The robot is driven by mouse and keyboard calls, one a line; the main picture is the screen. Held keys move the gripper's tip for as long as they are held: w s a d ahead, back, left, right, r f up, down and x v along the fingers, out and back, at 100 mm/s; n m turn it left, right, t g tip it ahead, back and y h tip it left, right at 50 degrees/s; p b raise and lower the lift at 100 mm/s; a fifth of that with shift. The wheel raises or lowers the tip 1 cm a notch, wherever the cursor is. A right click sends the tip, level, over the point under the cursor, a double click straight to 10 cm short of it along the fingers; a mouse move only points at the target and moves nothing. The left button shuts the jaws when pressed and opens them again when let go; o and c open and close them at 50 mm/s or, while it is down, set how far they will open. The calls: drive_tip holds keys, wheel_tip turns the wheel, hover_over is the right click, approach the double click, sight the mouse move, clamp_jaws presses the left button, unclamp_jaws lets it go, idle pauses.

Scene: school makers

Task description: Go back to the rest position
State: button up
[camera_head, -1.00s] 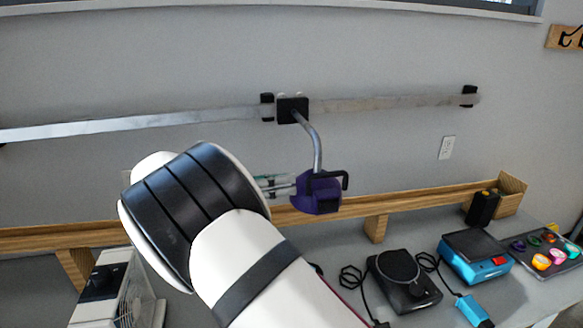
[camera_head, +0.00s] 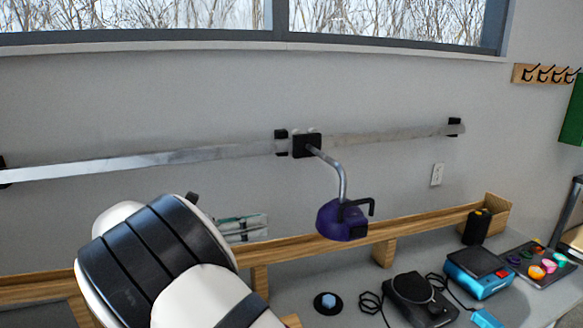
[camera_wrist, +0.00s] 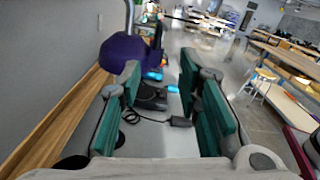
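My gripper (camera_wrist: 160,82) shows in the wrist view with its two teal-padded fingers wide apart and nothing between them. In the head view my white and black arm fills the lower left and hides most of the gripper; a bit of teal and metal (camera_head: 238,228) shows past it, probably the fingers. A purple lamp-like head (camera_head: 341,220) hangs on a bent metal arm from the wall rail, to the right of my gripper and apart from it. It also shows in the wrist view (camera_wrist: 122,50), beyond the left finger.
A wooden ledge (camera_head: 440,219) runs along the wall behind the bench. On the bench stand a black device (camera_head: 415,298) with a cable, a blue device (camera_head: 478,272) and a dark tray (camera_head: 533,281) of colourful rings. A round black piece (camera_head: 328,304) lies nearer the arm.

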drive_tip(key=s+d+r+m+g+y, duration=0.2)
drive_tip(key=d+m+y, duration=0.1)
drive_tip(key=d, duration=0.5)
drive_tip(key=s+d+r+m+g+y, duration=0.2)
drive_tip(key=s+d+m+y, duration=0.1)
drive_tip(key=d, duration=0.4)
drive_tip(key=s+d+r+m+g+y, duration=0.2)
drive_tip(key=d+m+y, duration=0.15)
drive_tip(key=d, duration=0.45)
drive_tip(key=s+d+m+t+y, duration=0.2)
drive_tip(key=s+m+y, duration=0.1)
drive_tip(key=s+m, duration=0.4)
drive_tip(key=s+d+m+t+y, duration=0.2)
drive_tip(key=s+m, duration=0.5)
drive_tip(key=s, duration=0.7)
drive_tip(key=shift+s+d+m+t+y, duration=0.3)
drive_tip(key=shift+t+y, duration=0.4)
drive_tip(key=shift+y, duration=0.55)
